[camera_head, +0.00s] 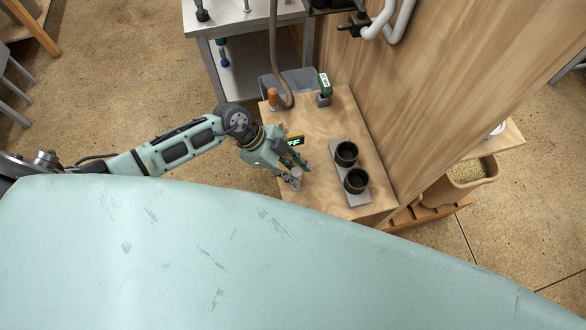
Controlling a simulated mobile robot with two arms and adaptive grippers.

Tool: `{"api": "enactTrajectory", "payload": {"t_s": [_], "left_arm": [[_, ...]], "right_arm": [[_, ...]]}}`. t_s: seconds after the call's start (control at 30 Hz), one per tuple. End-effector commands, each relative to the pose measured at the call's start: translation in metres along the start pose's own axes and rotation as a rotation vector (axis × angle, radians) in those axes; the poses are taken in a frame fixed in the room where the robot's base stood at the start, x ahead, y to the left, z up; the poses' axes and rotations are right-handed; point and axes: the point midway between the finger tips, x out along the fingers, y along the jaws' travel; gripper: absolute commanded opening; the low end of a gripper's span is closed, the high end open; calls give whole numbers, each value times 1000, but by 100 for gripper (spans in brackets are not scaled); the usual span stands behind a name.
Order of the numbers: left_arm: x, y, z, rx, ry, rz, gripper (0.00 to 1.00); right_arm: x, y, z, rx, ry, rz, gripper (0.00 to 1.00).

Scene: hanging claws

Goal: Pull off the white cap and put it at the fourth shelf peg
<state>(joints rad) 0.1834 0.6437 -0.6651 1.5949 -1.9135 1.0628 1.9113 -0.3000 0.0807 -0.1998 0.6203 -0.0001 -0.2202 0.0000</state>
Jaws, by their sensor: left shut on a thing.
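My left gripper (297,174) is low over the near left part of a small wooden bench top (322,122). It is shut on a small pale grey-white piece, seemingly the white cap (296,172), which shows between its fingertips. Whether the cap still touches anything below it I cannot tell. I cannot make out a row of shelf pegs. My right gripper is not in view.
Two black cups (346,153) stand on a grey plate, right of the gripper. An orange-topped item (272,96) and a green item (324,88) are at the back. A tall wooden panel (430,90) bounds the right side. A metal table (245,25) stands behind.

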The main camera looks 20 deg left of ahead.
Motion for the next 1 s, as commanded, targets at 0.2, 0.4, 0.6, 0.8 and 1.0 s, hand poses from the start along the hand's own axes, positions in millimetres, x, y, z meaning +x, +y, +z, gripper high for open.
{"api": "enactTrajectory", "payload": {"t_s": [0.2, 0.4, 0.6, 0.8, 1.0], "left_arm": [[0, 0, 0, 0, 0, 0, 0], [0, 0, 0, 0, 0, 0, 0], [-1, 0, -1, 1, -1, 1, 0], [-1, 0, 0, 4, -1, 2, 0], [0, 0, 0, 4, -1, 1, 0]], "right_arm": [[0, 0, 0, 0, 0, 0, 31], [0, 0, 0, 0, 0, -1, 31], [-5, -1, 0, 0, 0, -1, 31], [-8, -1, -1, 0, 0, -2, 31], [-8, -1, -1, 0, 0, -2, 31]]}}
